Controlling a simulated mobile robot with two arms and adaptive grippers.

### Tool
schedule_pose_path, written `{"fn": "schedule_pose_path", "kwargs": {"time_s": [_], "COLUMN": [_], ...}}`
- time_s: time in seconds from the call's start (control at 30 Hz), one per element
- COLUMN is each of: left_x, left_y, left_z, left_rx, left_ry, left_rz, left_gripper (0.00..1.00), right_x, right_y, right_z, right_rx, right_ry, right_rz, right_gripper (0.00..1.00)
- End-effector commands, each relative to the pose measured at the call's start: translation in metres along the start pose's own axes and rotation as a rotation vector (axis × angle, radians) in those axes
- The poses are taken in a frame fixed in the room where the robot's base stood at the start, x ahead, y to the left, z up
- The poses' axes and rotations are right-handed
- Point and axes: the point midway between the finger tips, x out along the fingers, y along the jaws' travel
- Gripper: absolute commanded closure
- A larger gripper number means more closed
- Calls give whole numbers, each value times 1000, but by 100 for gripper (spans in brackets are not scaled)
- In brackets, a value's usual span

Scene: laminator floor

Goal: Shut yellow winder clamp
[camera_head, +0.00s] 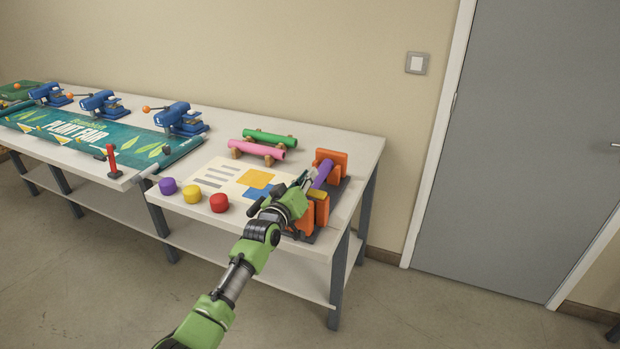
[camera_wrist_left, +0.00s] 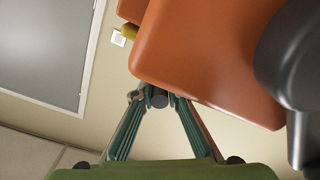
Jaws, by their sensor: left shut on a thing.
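The winder (camera_head: 333,158) stands at the right end of the table, with orange blocks and a purple roller (camera_head: 322,174) between them. A yellow clamp part (camera_head: 318,194) shows on the near orange block; I cannot tell whether it is open or shut. A yellow piece (camera_wrist_left: 129,32) also shows beside orange in the left wrist view. My left gripper (camera_head: 303,180) is at the winder's left side, partly hiding it. In the left wrist view its fingers (camera_wrist_left: 158,98) converge on a small dark grey round rod end, just below a large orange block (camera_wrist_left: 205,60).
A printed sheet (camera_head: 225,178) lies left of the winder, with purple, yellow and red knobs (camera_head: 219,203) along the front edge. Green and pink rolls (camera_head: 257,149) lie behind. Blue machines (camera_head: 180,117) and a plant fair banner (camera_head: 90,130) are further left.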

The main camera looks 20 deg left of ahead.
Motion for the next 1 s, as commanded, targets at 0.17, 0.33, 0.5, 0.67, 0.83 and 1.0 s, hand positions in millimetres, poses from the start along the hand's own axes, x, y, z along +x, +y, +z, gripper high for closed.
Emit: {"fn": "schedule_pose_path", "kwargs": {"time_s": [0.17, 0.33, 0.5, 0.67, 0.83, 1.0], "left_x": [0, -1, -1, -1, -1, 0], "left_y": [-2, -3, -4, -4, -5, -4], "left_z": [10, 11, 12, 12, 11, 6], "left_rx": [-62, -87, -92, -91, -90, -87], "left_ry": [-15, -16, -17, -18, -17, -9], "left_rz": [1, 1, 0, -1, -2, 0], "left_gripper": [100, 100, 100, 100, 70, 70], "right_x": [4, 5, 5, 5, 5, 5], "right_y": [0, 0, 0, 0, 0, 0], "right_z": [0, 0, 0, 0, 0, 0], "right_rx": [0, 0, 0, 0, 0, 0], "right_ry": [0, 0, 0, 0, 1, 1], "right_rz": [0, 0, 0, 0, 0, 0], "right_gripper": [60, 60, 60, 60, 60, 60]}}
